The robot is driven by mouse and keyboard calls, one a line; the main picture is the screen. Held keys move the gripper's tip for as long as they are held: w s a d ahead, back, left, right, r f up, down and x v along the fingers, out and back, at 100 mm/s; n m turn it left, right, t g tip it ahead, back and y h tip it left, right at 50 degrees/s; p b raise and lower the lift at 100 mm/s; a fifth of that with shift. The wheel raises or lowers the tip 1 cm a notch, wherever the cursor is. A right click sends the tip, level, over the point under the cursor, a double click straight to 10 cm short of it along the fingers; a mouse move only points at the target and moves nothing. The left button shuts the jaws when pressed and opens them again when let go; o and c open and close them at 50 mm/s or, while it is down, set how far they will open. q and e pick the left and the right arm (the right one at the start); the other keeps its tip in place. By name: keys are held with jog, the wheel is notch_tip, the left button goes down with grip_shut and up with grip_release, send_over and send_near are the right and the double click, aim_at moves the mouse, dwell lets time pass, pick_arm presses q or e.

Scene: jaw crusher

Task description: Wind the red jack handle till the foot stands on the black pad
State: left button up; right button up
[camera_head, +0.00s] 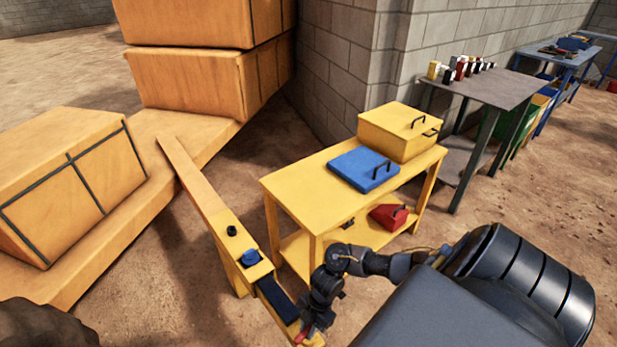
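A small red piece (302,338), which looks like the jack handle, shows at the bottom edge by the near end of a long yellow beam (195,180). My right gripper (309,328) points down at this red piece, at or very close to it. The fingers are dark and small, and I cannot tell whether they are closed on it. The beam's near part carries a black knob (231,230), a blue round part (250,258) and a long dark inset (277,298). I cannot make out the foot or the black pad. My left gripper is out of view.
A yellow workbench (290,190) stands just beyond my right arm, with a blue lidded item (362,170), a yellow box (392,130) and a red box (388,217) below. Large orange machine blocks (185,82) fill the left. A grey table (500,88) stands behind.

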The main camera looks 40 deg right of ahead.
grip_shut()
jog(key=shift+s+r+m+p, duration=0.1)
jog(key=shift+r+m+p, duration=0.1)
jog(key=shift+m+p, duration=0.65)
jog(key=m+t+p, duration=0.1)
jog(key=m+p, duration=0.2)
jog(key=shift+a+t+p, duration=0.1)
jog(key=shift+t+p, duration=0.25)
jog(key=shift+t, duration=0.05)
jog(key=m+p, duration=0.2)
jog(key=m+t+h+p, duration=0.1)
jog(key=m+p, duration=0.1)
jog(key=m, duration=0.1)
jog(key=shift+m+t, duration=0.25)
jog(key=shift+t, duration=0.05)
jog(key=shift+f+m+t+h+p, duration=0.15)
jog(key=shift+m+t+h+p, duration=0.15)
jog(key=shift+m+h+p, duration=0.75)
jog(key=shift+m+y, duration=0.35)
jog(key=shift+m, duration=0.1)
